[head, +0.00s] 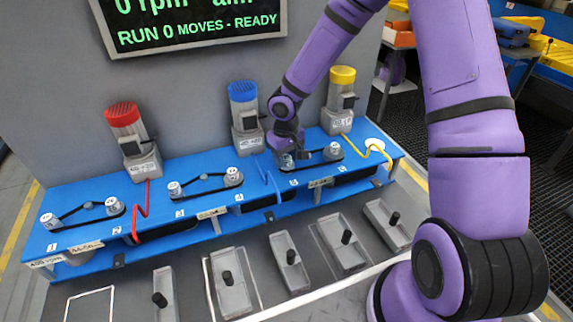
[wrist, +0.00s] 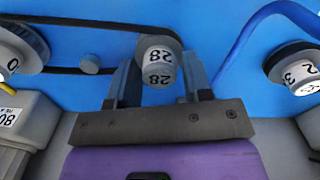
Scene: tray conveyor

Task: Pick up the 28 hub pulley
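The 28 hub pulley (wrist: 158,68) is a light grey cylinder marked "28" on its top and side, with a black belt running behind it. In the wrist view it stands between the two dark fingers of my gripper (wrist: 160,76). The fingers are apart, one on each side of it, with a narrow gap showing on the right; contact on the left is unclear. In the head view my gripper (head: 291,152) is down at the third belt drive on the blue bench (head: 205,212), and it partly hides the pulley (head: 286,161).
The belt leads to another pulley (head: 333,152). A neighbouring drive's pulley (head: 232,177) lies beyond a blue cable (head: 266,172). Blue (head: 243,105) and yellow (head: 341,90) motors stand behind the bench near my arm. Grey trays with black pegs (head: 290,263) line the front.

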